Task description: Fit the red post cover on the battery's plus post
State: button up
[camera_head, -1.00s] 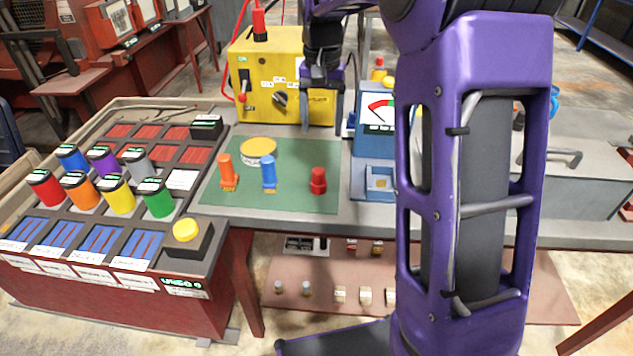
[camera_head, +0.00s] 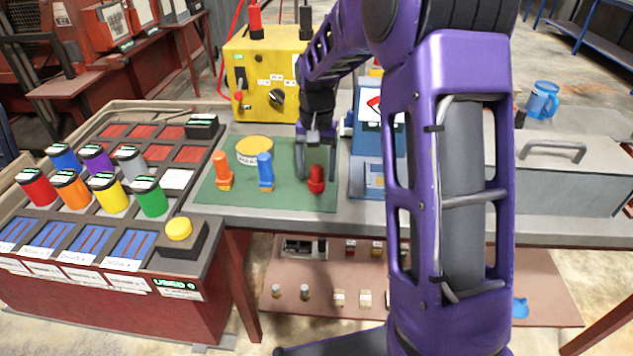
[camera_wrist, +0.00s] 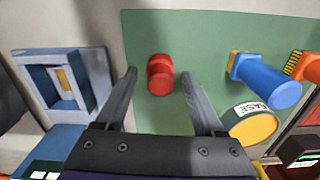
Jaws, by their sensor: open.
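The red post cover (camera_head: 316,181) stands on the green mat (camera_head: 290,203), near the mat's right side. In the wrist view the red cover (camera_wrist: 160,76) shows between my two fingers, with a gap on each side. My gripper (camera_head: 316,172) is open and empty at the cover, reaching down from above and behind it. In the wrist view my gripper (camera_wrist: 159,74) has its fingertips spread to either side of the cover. I cannot make out a battery or its plus post for sure in either view.
An orange piece (camera_head: 223,172), a blue piece (camera_head: 265,172) and a yellow round base (camera_head: 254,151) share the mat. A blue-grey fixture (camera_head: 368,178) stands close right. A yellow box (camera_head: 262,75) stands behind. A rack of coloured cylinders (camera_head: 109,195) is at left.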

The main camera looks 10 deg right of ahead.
grip_shut()
dwell(0.3)
jog(key=shift+r, duration=0.1)
